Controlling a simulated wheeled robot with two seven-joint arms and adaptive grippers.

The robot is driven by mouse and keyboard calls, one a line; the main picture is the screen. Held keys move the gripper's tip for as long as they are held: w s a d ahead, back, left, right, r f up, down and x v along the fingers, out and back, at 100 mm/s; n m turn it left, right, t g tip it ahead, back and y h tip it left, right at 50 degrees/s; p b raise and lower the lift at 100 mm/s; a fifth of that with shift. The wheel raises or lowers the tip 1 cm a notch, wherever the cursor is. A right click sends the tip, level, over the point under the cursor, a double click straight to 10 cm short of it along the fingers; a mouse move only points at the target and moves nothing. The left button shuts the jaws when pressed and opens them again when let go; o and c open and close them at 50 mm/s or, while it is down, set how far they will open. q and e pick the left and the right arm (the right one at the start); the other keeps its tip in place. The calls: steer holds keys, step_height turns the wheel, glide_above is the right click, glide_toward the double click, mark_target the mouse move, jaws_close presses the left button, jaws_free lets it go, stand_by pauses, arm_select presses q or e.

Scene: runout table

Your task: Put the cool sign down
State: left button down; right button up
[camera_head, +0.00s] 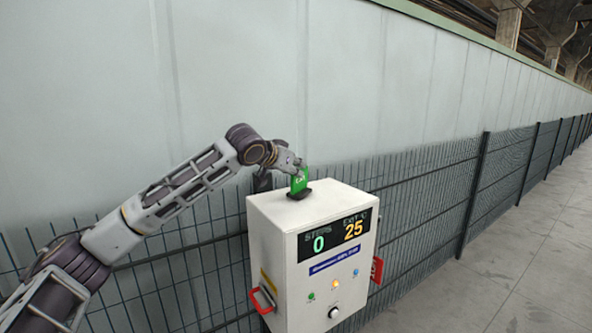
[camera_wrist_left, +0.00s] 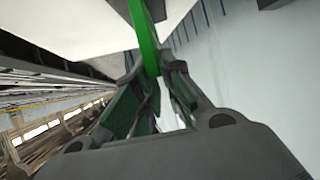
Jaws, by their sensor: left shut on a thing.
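The cool sign (camera_head: 299,181) is a small green plate with pale lettering. It stands upright at a dark holder (camera_head: 299,194) on top of a white control box. My left gripper (camera_head: 297,167) is shut on the sign's upper edge. In the left wrist view the green sign (camera_wrist_left: 145,38) shows edge-on between the two fingertips of my left gripper (camera_wrist_left: 152,75). I cannot tell whether the sign's lower edge is fully inside the holder. My right gripper is in neither view.
The white control box (camera_head: 275,262) has a display reading 0 and 25, lights and a knob. A red handle (camera_head: 262,300) is at its left and a red tag (camera_head: 376,270) at its right. A dark mesh fence (camera_head: 430,205) and pale wall stand behind. Floor at right is clear.

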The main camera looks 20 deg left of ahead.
arm_select(q)
steer(key=shift+f, duration=0.25)
steer(key=c, duration=1.5)
jaws_free()
steer(key=shift+f, duration=0.1)
steer(key=shift+c, duration=0.2)
steer(key=shift+s, duration=0.1)
steer(key=b+v, duration=0.2)
steer(key=v, duration=1)
